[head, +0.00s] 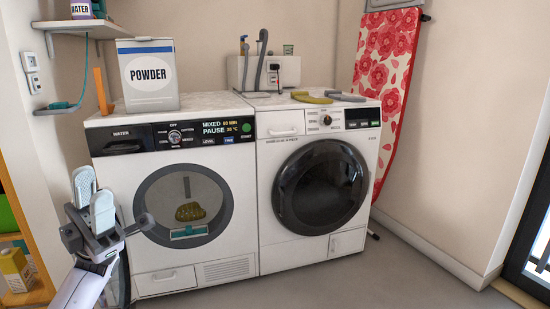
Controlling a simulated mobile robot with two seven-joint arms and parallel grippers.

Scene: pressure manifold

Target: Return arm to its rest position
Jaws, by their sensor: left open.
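My left gripper (94,196) is at the lower left of the head view, in front of the left edge of the left washing machine (245,215). Its two pale, ribbed fingers point up and stand apart, with nothing visible between them. My left arm (82,288) comes in from the bottom left corner. My right gripper and arm are not in view.
A second machine (272,190) with a dark round door stands to the right. A POWDER box (148,75) and a white unit with hoses (285,72) sit on top. Wall shelves and an orange shelf unit (18,215) are at left. The right floor (400,275) is clear.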

